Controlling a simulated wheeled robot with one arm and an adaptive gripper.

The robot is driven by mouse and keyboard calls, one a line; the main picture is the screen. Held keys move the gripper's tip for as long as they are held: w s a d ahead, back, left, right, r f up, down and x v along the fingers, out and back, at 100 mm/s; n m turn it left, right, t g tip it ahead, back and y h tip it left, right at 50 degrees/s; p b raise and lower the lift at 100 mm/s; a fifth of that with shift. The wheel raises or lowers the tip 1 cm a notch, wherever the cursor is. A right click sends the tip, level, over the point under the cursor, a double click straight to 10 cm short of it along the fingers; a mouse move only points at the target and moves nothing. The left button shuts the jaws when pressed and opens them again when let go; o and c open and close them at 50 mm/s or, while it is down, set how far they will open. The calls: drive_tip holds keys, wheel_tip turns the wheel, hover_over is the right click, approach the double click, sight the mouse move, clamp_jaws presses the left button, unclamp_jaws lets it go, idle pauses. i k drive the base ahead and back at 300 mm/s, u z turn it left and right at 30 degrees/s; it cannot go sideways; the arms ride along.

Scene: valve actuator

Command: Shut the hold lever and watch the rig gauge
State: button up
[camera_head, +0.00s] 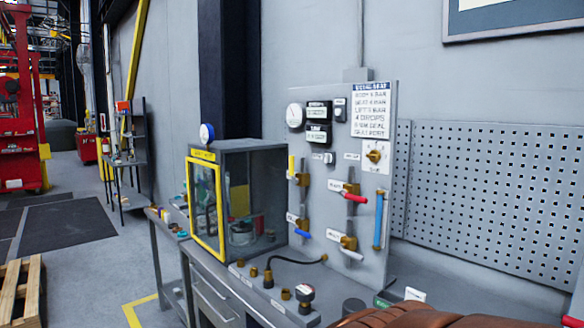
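A grey upright panel stands on the bench with several valve levers. A yellow lever (291,166) points up at upper left. A red lever (354,197) slopes slightly down to the right. A blue lever (303,234) is at lower left and a white lever (351,254) at lower right. Their labels are too small to read, so I cannot tell which is the hold lever. A white round gauge (295,116) is at the panel's top left. Which is the rig gauge is unclear; readings are illegible. My gripper is not in view.
A yellow-framed glass cabinet (206,210) stands left of the panel. A small gauge (305,293) and brass fittings stand at the bench front. A brown object (410,318) covers the bottom right. A wooden pallet (20,291) lies on the floor at left.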

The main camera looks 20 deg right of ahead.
sight(291, 158)
drive_tip(key=u, duration=0.3)
drive_tip(key=i, duration=1.4)
drive_tip(key=z, duration=0.35)
